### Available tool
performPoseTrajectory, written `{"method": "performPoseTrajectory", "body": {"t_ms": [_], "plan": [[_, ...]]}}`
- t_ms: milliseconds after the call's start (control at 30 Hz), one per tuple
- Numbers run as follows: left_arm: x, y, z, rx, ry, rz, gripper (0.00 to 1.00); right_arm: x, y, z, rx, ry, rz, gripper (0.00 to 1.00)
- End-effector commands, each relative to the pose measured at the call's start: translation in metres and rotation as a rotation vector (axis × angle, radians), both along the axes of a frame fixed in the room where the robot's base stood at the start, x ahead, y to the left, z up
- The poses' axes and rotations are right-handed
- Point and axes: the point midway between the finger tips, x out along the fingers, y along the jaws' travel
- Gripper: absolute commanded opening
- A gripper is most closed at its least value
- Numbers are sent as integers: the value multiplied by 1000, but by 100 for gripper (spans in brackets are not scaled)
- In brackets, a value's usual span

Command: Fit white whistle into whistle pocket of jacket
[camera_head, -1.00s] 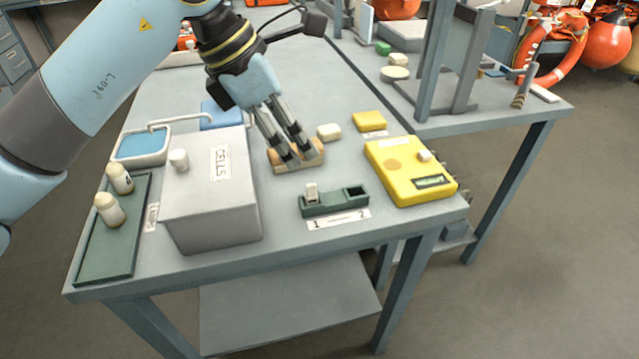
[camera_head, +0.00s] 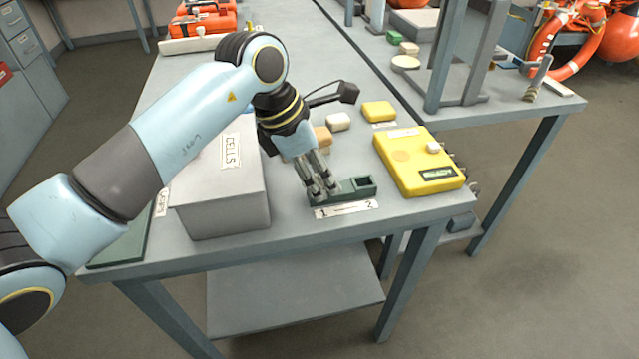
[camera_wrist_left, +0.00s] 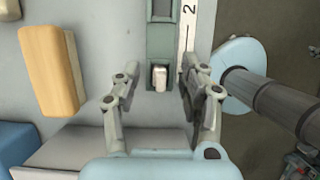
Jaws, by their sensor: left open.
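A small white piece (camera_wrist_left: 160,77) stands in the slot at the 1 end of a green two-slot holder (camera_head: 358,187). It could be the white whistle, but I cannot tell. My left gripper (camera_head: 325,191) points down at that end and hides the piece in the head view. In the left wrist view its open fingers (camera_wrist_left: 159,74) lie on either side of the piece, apart from it. The slot at the 2 end looks empty. I cannot make out a jacket with a whistle pocket for certain. My right gripper is not in view.
A grey box marked CELLS (camera_head: 222,195) stands left of the holder. A yellow device (camera_head: 415,178) lies right. A tan block (camera_wrist_left: 50,70), a white block (camera_head: 338,122) and a yellow block (camera_head: 379,111) lie behind. An orange ring (camera_head: 575,55) hangs at the back right.

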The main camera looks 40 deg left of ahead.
Motion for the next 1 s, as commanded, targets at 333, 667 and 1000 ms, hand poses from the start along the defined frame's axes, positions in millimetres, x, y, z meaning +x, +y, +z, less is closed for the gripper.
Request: {"method": "performPoseTrajectory", "body": {"t_ms": [333, 667, 1000], "plan": [[0, 0, 0, 0, 0, 0, 11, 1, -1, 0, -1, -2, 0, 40], [0, 0, 1, -1, -1, 0, 0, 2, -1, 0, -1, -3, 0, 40], [1, 0, 57, 1, -6, -2, 0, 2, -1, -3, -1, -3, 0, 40]]}}
